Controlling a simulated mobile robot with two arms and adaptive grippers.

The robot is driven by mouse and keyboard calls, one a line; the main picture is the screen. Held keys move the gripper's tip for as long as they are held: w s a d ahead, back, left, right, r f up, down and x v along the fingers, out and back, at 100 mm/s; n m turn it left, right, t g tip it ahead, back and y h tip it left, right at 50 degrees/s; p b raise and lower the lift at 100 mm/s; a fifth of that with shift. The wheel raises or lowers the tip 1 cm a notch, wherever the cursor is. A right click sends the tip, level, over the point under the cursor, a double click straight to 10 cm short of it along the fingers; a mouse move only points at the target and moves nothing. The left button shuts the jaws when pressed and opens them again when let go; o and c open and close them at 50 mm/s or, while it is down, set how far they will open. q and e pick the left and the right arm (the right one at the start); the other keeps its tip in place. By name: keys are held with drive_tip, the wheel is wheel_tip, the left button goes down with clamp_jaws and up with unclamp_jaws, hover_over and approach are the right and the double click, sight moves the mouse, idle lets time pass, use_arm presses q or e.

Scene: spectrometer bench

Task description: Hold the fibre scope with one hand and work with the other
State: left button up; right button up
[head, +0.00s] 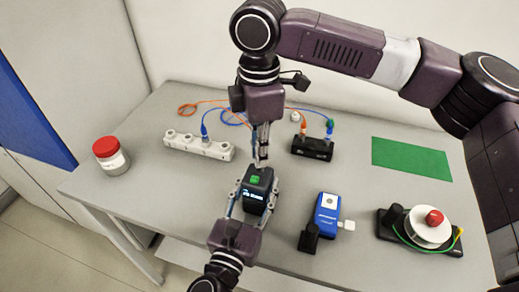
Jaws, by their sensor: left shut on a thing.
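The fibre scope, seemingly the black handheld box (258,190) with a green top button and a small lit display, is near the middle of the table. My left gripper (254,200) comes up from below and is shut on it, one finger on each side. My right gripper (261,161) points down from above, its fingers close together and empty. Its tips are just above or at the far end of the scope, near the green button (255,179). I cannot tell whether they touch it.
A white socket strip (199,146) and a black port block (312,148) with orange and blue cables lie behind. A blue device (327,214) is right of the scope. A spool stand (428,229), green mat (411,159) and red-lidded jar (110,157) stand farther out. The left front table is clear.

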clamp_jaws()
drive_tip(key=shift+r, duration=0.15)
drive_tip(key=shift+r, duration=1.25)
use_arm(q)
drive_tip(key=o, duration=1.5)
